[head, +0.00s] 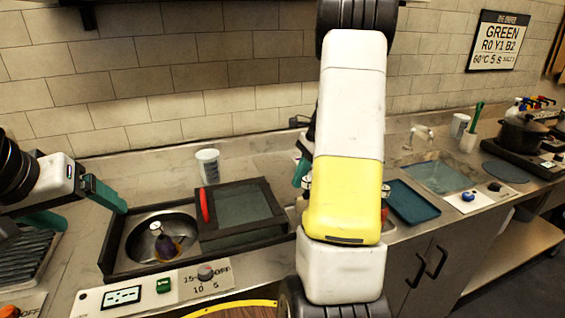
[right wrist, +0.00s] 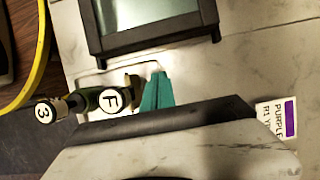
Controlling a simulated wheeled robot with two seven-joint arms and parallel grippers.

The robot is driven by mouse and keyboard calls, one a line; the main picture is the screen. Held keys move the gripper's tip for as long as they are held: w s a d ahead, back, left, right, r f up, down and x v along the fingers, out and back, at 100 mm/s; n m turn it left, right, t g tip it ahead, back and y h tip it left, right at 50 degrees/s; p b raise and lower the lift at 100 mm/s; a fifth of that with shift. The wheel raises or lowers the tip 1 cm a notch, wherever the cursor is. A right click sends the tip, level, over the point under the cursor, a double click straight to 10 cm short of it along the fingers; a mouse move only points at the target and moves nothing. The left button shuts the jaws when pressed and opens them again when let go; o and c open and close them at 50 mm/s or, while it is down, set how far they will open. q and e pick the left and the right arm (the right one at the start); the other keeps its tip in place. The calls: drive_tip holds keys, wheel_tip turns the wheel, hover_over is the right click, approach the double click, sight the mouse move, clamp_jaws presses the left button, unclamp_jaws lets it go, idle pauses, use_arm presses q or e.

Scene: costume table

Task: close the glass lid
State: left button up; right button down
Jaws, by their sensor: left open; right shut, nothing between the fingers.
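The glass lid (head: 245,204) is a dark-framed pane with a red handle (head: 204,205) at its left edge. It lies over the right part of a black-framed unit (head: 112,262). The left part of that unit is uncovered and shows a round metal basin (head: 140,232) with a small dark purple item (head: 166,246) inside. My left gripper (head: 96,212) is open and empty, left of the basin and apart from the handle. My right gripper (head: 301,173) is shut and empty, right of the lid and mostly hidden behind my arm; its teal fingers (right wrist: 156,92) show together in the right wrist view.
A control panel (head: 150,290) with a knob fronts the unit. A white cup (head: 208,166) stands behind the lid. A blue tray (head: 412,202) and a sink (head: 440,177) lie to the right. Labelled round pieces (right wrist: 110,100) sit near my right fingers.

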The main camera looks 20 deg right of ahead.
drive_tip(key=x, duration=0.3)
drive_tip(key=shift+a+f, duration=0.2)
drive_tip(key=shift+a, duration=0.05)
drive_tip(key=a, duration=0.2)
drive_tip(key=shift+a+r, duration=0.15)
drive_tip(key=shift+a, duration=0.15)
drive_tip(key=shift+w+a, duration=0.1)
drive_tip(key=shift+a, duration=0.45)
drive_tip(key=a, duration=1.5)
drive_tip(key=w+a, duration=0.1)
drive_tip(key=a, duration=0.6)
drive_tip(key=shift+w+a, duration=0.1)
drive_tip(key=shift+a, duration=0.05)
drive_tip(key=shift+a, duration=0.1)
